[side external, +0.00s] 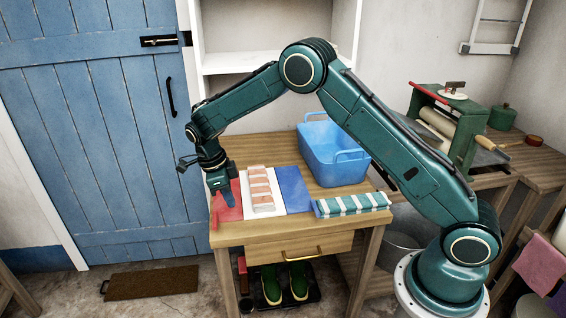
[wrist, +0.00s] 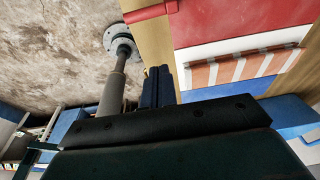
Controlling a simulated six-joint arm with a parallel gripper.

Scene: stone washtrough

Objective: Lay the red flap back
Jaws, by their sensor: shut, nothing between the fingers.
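The red flap (side external: 230,208) lies flat at the left end of the table top, left of a white panel (side external: 271,204). A blue flap (side external: 293,188) lies flat right of the white panel. An orange-and-white striped cloth (side external: 260,188) rests on the white panel. My gripper (side external: 217,190) points down at the red flap's left part and hides some of it. Its fingers (wrist: 158,72) are together and empty; whether they touch the flap is unclear.
A blue basket (side external: 343,172) stands at the back right of the table (side external: 232,238). A teal-and-white striped roll (side external: 350,205) lies at the front right. The table's left edge is close to my gripper. A wringer (side external: 458,132) stands farther right.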

